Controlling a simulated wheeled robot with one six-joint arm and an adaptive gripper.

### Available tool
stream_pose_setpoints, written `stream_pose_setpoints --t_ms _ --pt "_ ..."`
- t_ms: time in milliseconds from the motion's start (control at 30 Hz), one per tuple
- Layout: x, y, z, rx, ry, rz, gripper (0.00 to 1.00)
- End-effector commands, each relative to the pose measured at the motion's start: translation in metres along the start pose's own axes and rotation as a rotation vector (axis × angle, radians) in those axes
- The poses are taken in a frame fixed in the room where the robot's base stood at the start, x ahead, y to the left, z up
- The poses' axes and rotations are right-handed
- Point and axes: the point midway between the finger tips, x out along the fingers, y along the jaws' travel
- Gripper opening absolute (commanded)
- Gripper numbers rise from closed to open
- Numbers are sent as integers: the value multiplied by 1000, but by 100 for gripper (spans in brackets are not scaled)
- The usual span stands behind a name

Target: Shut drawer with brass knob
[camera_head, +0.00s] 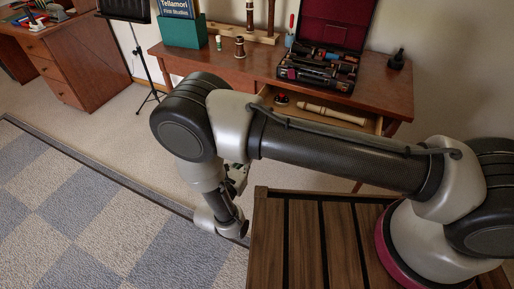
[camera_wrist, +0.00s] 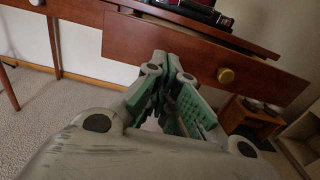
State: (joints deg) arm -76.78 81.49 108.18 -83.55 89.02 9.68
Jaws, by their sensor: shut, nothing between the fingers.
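The drawer (camera_head: 379,124) stands open under the red-brown desk in the head view, partly hidden behind my arm. A pale wooden recorder (camera_head: 332,113) lies in it. In the head view my gripper (camera_head: 236,178) is small and mostly hidden by my arm.
The desk (camera_head: 220,66) carries a green book box (camera_head: 182,32), an open instrument case (camera_head: 320,60) and several small items. A music stand (camera_head: 142,55) stands at its left. A second desk (camera_head: 80,60) is at far left. Carpet is clear in front.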

Motion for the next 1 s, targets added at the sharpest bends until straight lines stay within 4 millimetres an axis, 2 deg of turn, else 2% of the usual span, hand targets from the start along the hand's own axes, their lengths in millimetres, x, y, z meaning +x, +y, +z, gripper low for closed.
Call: stream_pose_setpoints --t_ms 400,600,800,1000 --pt "85 -2 0 -1 1 -8 0" --pt "116 -2 0 0 2 -6 0" --pt "129 -2 0 -2 2 -4 0" --pt "130 -2 0 -2 2 -3 0"
